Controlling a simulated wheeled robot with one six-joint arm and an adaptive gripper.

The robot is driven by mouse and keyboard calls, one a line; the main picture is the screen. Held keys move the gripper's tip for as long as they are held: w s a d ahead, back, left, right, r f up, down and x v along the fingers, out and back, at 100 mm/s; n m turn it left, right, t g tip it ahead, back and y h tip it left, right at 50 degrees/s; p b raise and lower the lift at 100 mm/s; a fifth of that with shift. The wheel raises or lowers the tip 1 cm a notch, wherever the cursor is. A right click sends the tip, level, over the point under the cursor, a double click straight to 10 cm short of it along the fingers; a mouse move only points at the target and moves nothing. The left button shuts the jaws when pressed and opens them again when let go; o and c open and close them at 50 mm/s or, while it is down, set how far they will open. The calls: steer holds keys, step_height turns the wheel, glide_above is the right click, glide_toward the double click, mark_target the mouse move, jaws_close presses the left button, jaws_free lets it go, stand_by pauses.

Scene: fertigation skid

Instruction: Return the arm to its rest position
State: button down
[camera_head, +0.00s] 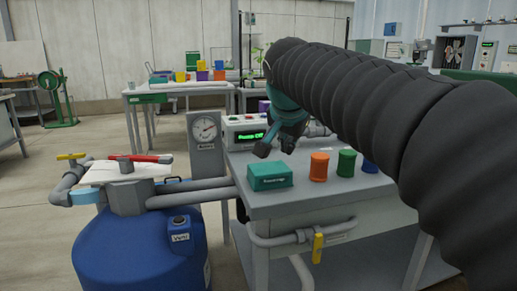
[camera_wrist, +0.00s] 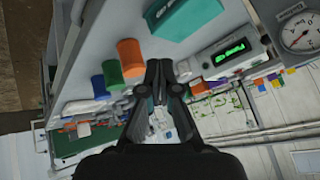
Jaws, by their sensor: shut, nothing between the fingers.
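My arm (camera_head: 345,85), in a dark ribbed sleeve, reaches in from the right of the head view and ends over the grey skid table (camera_head: 300,205). My gripper (camera_head: 275,145) hangs above the table's back part, close to the green box and the orange cylinder. In the wrist view my gripper (camera_wrist: 158,75) has its dark fingers together, with nothing between them. The wrist picture is turned, with the table at upper left. I cannot tell the exact height of the fingertips above the table.
On the table are a teal box (camera_head: 270,176), an orange cylinder (camera_head: 319,166), a green cylinder (camera_head: 346,161) and a blue cylinder (camera_head: 370,165). A display unit (camera_head: 246,133) and a gauge (camera_head: 205,128) stand behind. A blue tank (camera_head: 140,245) with a red-handled valve (camera_head: 139,159) is at left.

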steer(key=s+d+f+n+g, duration=0.1)
steer(key=s+d+f+n, duration=0.2)
steer(key=s+f, duration=0.8)
steer(key=s+d+f+n+g+y, duration=0.1)
steer(key=s+d+f+n, duration=0.2)
steer(key=s+f, duration=0.9)
steer(key=s+d, duration=0.3)
steer(key=shift+s+d+n, duration=0.15)
steer(key=shift+s+n, duration=0.1)
steer(key=shift+n, duration=0.05)
steer(key=shift+f, duration=0.1)
